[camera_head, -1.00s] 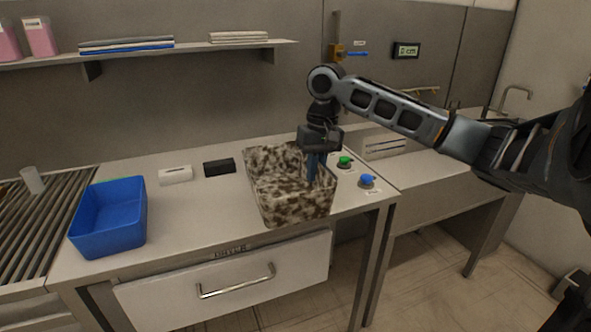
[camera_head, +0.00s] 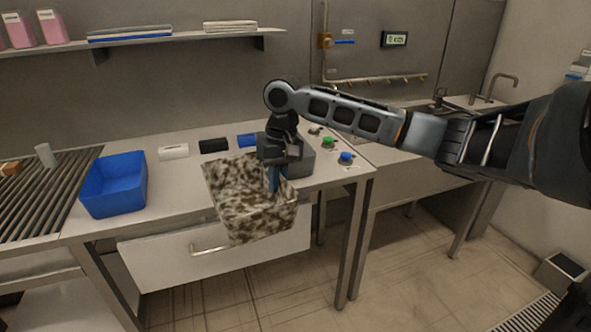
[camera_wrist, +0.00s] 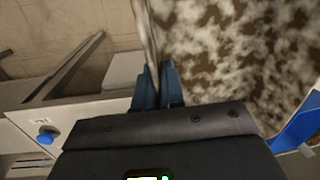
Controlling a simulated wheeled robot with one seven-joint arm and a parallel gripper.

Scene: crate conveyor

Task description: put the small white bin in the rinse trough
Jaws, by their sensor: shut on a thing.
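The small bin (camera_head: 232,210) is white with heavy brown mottling over its walls and inside. My gripper (camera_head: 274,178) is shut on its right wall, with the blue fingers on either side of the rim. The bin is held slightly tilted and overlaps the bench's front edge in the head view. In the wrist view, the bin's mottled inside (camera_wrist: 240,45) fills the upper right, and its wall runs between my fingertips (camera_wrist: 157,85). A sink counter with a tap (camera_head: 497,85) stands at the right; I cannot clearly make out the rinse trough, partly behind my arm.
A blue bin (camera_head: 114,186) stands on the bench's left, beside the roller conveyor (camera_head: 40,205). A green button (camera_head: 328,142) and a blue button (camera_head: 346,158) sit near the bench's right end. A grey box (camera_head: 300,162) is behind my gripper. Floor in front is clear.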

